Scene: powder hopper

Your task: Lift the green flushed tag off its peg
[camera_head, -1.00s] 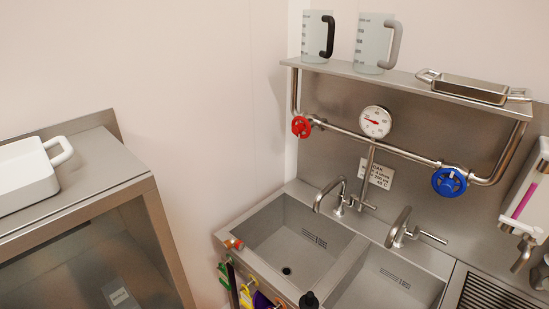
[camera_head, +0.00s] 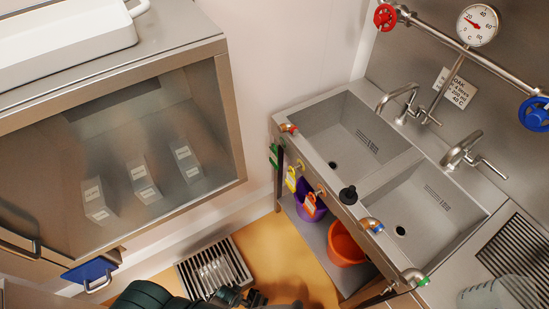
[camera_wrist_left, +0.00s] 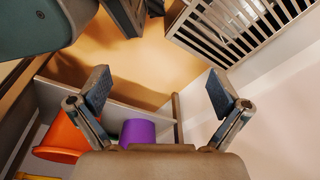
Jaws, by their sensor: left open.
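The green tag (camera_head: 274,155) hangs at the front left corner of the sink unit, left of a yellow tag (camera_head: 292,178) and an orange tag (camera_head: 311,203). Its peg is too small to make out. A dark green arm of mine enters at the bottom of the head view, low in front of the sink unit. In the left wrist view my left gripper (camera_wrist_left: 158,96) is open and empty, its two fingers wide apart. The green tag does not show clearly there. My right gripper cannot be made out.
A purple bucket (camera_head: 308,206) and an orange bucket (camera_head: 346,246) stand on the shelf under the sink. A floor grate (camera_head: 213,268) lies in front. A glass-fronted cabinet (camera_head: 130,150) stands left.

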